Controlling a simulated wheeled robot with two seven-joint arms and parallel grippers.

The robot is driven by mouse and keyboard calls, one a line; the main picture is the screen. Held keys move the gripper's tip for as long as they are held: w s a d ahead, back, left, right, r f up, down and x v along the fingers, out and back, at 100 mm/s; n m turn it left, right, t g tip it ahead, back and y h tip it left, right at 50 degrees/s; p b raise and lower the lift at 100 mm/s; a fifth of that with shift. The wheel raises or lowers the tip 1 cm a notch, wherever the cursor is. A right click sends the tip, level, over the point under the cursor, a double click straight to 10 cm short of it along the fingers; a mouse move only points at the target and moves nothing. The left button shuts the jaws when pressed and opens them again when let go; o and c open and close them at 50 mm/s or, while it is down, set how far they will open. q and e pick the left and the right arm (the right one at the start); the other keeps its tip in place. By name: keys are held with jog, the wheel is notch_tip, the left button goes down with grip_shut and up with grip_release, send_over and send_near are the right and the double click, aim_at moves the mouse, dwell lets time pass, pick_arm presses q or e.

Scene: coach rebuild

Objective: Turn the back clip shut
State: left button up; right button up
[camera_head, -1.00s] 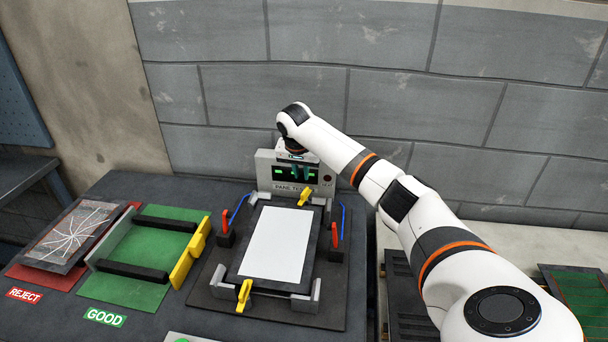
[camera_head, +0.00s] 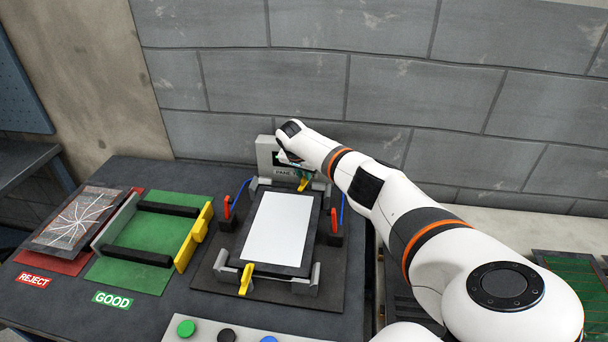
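A panel with a white face (camera_head: 276,228) and a dark frame lies in the test fixture (camera_head: 318,286). The yellow back clip (camera_head: 303,184) is at the panel's far edge, partly hidden and seemingly at a slant. The yellow front clip (camera_head: 246,281) is at the near edge, pointing along the panel's length. My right gripper (camera_head: 303,176) points down right at the back clip. Its fingers are small and partly hidden by the wrist, so I cannot tell whether they touch or grip the clip. My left gripper is out of view.
The tester box (camera_head: 266,156) stands behind the fixture, close to my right wrist. Red-tipped probes (camera_head: 335,222) flank the panel. A green GOOD rack (camera_head: 150,232), a cracked panel (camera_head: 78,216) on the REJECT side and a button strip (camera_head: 210,331) are nearby.

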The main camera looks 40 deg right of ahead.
jog(key=shift+d+f, duration=0.15)
jog(key=shift+f, duration=0.25)
grip_shut()
jog(key=shift+r+n+t+p, duration=0.15)
jog(key=shift+n+t+p, duration=0.15)
jog(key=shift+n+p, duration=0.5)
jog(key=shift+n+y, duration=0.3)
jog(key=shift+n, duration=0.5)
jog(key=shift+t, duration=0.3)
grip_release()
